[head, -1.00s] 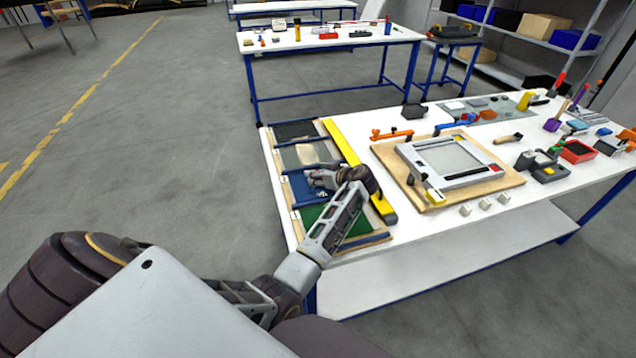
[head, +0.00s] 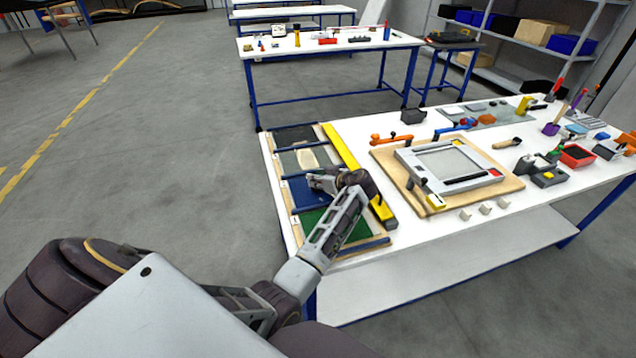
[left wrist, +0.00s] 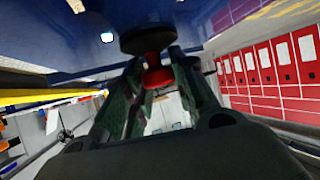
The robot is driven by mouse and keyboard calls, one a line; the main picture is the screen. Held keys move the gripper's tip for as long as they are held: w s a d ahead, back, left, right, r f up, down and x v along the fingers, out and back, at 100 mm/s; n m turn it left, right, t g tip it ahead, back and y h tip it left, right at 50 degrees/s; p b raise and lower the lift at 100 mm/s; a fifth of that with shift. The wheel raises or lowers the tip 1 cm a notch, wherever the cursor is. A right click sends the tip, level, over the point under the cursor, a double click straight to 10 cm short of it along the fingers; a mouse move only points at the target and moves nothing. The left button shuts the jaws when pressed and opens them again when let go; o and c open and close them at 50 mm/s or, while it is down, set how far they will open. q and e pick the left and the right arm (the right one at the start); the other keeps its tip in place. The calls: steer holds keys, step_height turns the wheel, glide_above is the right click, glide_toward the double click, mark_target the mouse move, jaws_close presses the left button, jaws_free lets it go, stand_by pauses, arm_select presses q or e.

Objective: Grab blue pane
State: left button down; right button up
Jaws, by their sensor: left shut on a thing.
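The blue pane (head: 300,194) lies in the third compartment from the back of a wooden rack (head: 284,212) on the left end of the white table. My left gripper (head: 313,182) reaches in over it from the right and hides part of it. In the left wrist view, a glossy blue surface (left wrist: 75,35) spans the top. A dark round knob with a red neck (left wrist: 151,60) sits between the fingers of my left gripper (left wrist: 155,85), which is shut on it. Whether the pane is lifted cannot be told. My right gripper is not in view.
A green pane (head: 318,226) lies in front, a grey one (head: 290,158) behind. A yellow bar (head: 340,148) runs along the rack's right side. A grey frame on a wooden board (head: 460,204) stands further right. Tools and small parts crowd the table's right side.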

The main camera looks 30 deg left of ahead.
arm_select(q)
steer(key=shift+r, duration=0.1)
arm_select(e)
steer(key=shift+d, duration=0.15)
arm_select(q)
steer(key=shift+w+r, duration=0.1)
steer(key=shift+r, duration=0.55)
step_height(320, 180, up, 7)
steer(key=shift+r+b, duration=0.15)
steer(key=shift+b, duration=0.4)
steer(key=shift+r, duration=0.65)
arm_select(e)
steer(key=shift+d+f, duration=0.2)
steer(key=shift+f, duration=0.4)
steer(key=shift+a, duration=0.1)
